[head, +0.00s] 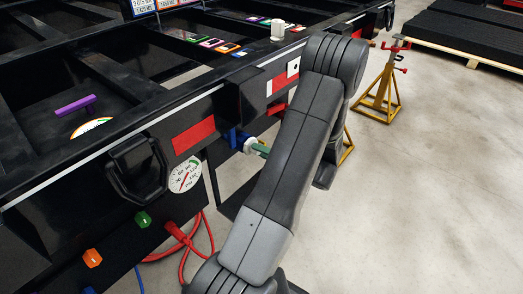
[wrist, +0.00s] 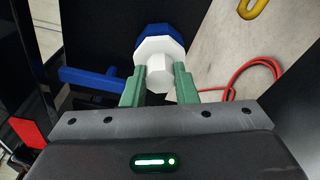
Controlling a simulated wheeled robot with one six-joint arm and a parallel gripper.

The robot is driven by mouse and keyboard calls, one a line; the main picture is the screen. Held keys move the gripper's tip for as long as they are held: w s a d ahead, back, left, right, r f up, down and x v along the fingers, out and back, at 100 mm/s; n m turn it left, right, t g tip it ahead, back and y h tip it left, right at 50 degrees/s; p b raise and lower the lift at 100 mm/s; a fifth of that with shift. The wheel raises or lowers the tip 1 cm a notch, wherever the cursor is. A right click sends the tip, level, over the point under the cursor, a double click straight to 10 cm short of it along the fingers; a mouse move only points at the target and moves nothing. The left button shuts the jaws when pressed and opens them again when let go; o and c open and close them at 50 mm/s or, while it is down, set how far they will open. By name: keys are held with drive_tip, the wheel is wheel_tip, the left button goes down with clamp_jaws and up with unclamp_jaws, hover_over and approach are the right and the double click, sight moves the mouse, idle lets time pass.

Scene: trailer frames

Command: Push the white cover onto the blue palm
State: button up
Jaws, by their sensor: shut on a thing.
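The white cover (wrist: 157,50) is in the wrist view, with a narrower white knob facing me. My gripper (wrist: 160,78) has green fingers, which are shut on that knob from both sides. The blue palm (wrist: 154,33) shows as a blue rim directly behind the cover. The cover lies in front of its face; whether it is fully seated I cannot tell. In the head view the white cover (head: 251,146) and the green fingers of my gripper (head: 263,149) show beside my arm. The blue palm (head: 233,138) is just left of the cover there, partly hidden.
A blue handle (wrist: 90,76) sticks out left of the palm in the wrist view. A red hose (wrist: 245,75) hangs at right. The black trailer frame with a gauge (head: 185,176) fills the left. A yellow jack stand (head: 380,95) stands on open floor at right.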

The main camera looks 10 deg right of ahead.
drive_tip(key=shift+w+a, duration=0.35)
drive_tip(key=shift+w, duration=0.1)
idle(0.5)
drive_tip(key=o, duration=1)
drive_tip(key=p+v, duration=0.3)
drive_tip(key=v, duration=1)
drive_tip(key=shift+s+d+f+p, duration=0.1)
drive_tip(key=shift+s+d+p, duration=0.15)
drive_tip(key=shift+d+p, duration=0.05)
drive_tip(key=b+x, duration=0.3)
drive_tip(key=x, duration=1)
drive_tip(key=shift+w+a, duration=0.25)
drive_tip(key=shift+a, duration=0.05)
drive_tip(key=shift+d, duration=0.1)
